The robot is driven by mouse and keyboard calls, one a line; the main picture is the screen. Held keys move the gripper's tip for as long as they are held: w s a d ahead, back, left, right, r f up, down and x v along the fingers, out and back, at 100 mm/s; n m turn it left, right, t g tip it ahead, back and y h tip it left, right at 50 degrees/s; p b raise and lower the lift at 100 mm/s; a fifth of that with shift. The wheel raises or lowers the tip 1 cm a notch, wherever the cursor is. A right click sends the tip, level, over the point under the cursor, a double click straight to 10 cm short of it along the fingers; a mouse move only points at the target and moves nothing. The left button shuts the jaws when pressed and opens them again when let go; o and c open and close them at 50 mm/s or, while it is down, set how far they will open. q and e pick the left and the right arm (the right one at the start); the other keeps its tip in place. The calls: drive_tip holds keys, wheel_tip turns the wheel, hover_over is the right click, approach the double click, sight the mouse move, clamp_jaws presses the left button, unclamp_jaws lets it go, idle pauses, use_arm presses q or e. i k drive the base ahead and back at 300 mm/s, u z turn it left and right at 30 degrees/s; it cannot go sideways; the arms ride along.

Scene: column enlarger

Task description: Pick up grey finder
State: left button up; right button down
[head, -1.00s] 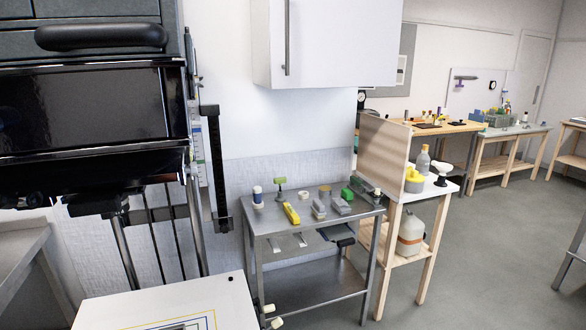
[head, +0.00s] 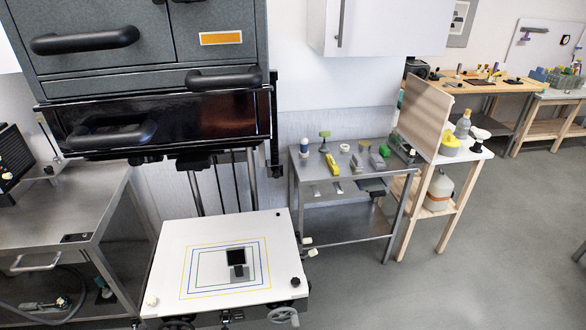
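A small grey device with a dark square face (head: 237,262) stands on the white baseboard (head: 170,255) of the column enlarger, within the coloured rectangles. It looks like the grey finder, but it is too small to be sure. A grey object (head: 356,163) also lies on the steel cart to the right, next to a yellow one (head: 332,165). Neither of my grippers shows in the head view.
The dark enlarger body (head: 150,60) overhangs the back of the baseboard. A steel cart (head: 318,187) with several small items stands right of it, beside a wooden stand (head: 432,200) with bottles. A steel table (head: 65,215) is at left. The floor at right is clear.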

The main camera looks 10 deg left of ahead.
sight(236, 256)
drive_tip(key=u, duration=2.5)
drive_tip(key=i, duration=1.7)
drive_tip(key=z, duration=3)
